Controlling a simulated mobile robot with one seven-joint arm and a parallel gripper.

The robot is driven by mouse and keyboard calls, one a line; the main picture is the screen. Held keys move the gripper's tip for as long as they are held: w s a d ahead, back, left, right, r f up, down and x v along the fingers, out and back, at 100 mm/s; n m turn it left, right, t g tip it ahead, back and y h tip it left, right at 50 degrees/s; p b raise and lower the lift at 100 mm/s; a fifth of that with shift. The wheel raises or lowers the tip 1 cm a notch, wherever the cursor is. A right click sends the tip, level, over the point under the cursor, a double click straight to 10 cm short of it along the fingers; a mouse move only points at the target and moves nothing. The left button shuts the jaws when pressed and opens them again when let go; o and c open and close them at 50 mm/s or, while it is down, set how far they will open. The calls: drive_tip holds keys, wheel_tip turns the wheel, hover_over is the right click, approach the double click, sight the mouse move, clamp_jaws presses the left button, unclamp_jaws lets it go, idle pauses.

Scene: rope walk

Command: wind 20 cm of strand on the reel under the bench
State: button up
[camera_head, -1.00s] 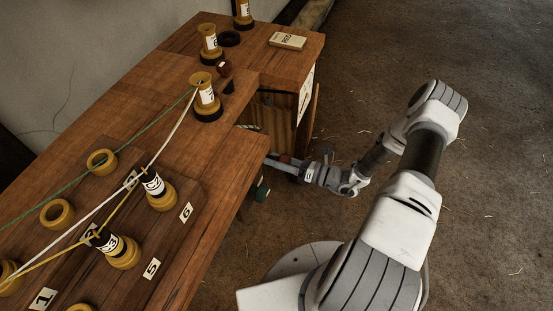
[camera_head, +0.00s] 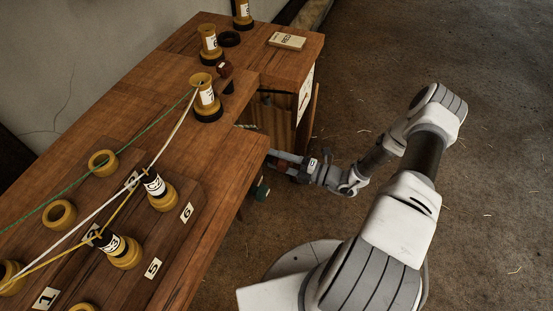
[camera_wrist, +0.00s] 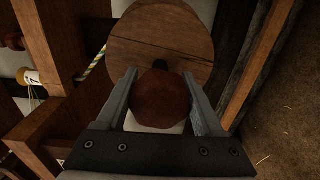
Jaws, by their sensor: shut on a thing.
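In the wrist view a round wooden reel flange (camera_wrist: 160,42) faces me, with a dark hub at its lower middle. My gripper (camera_wrist: 163,76) has a finger on each side of a round reddish-brown knob (camera_wrist: 163,103) in front of the flange and is shut on it. A striped multicoloured strand (camera_wrist: 95,61) runs at the flange's left. In the head view my gripper (camera_head: 277,160) reaches in at the bench's right edge, below the top. The bench (camera_head: 215,160) hides most of the reel there, and how much strand is wound cannot be told.
Bobbins (camera_head: 208,98) stand on the bench top, with green, white and yellow strands (camera_head: 155,160) stretched among them. A small labelled block (camera_head: 287,41) lies at the far end. Wooden posts (camera_wrist: 262,65) flank the reel closely. The floor (camera_head: 480,170) to the right is open.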

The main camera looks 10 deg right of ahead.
drive_tip(key=m, duration=0.4)
drive_tip(key=shift+f+m, duration=0.1)
drive_tip(key=shift+m, duration=0.2)
drive_tip(key=shift+s+m, duration=0.1)
drive_tip(key=shift+m, duration=1.9)
drive_tip(key=o, duration=1.4)
drive_tip(key=p+v, duration=0.1)
drive_tip(key=v, duration=1.6)
drive_tip(key=shift+s+d, duration=0.1)
drive_tip(key=shift+d, duration=0.05)
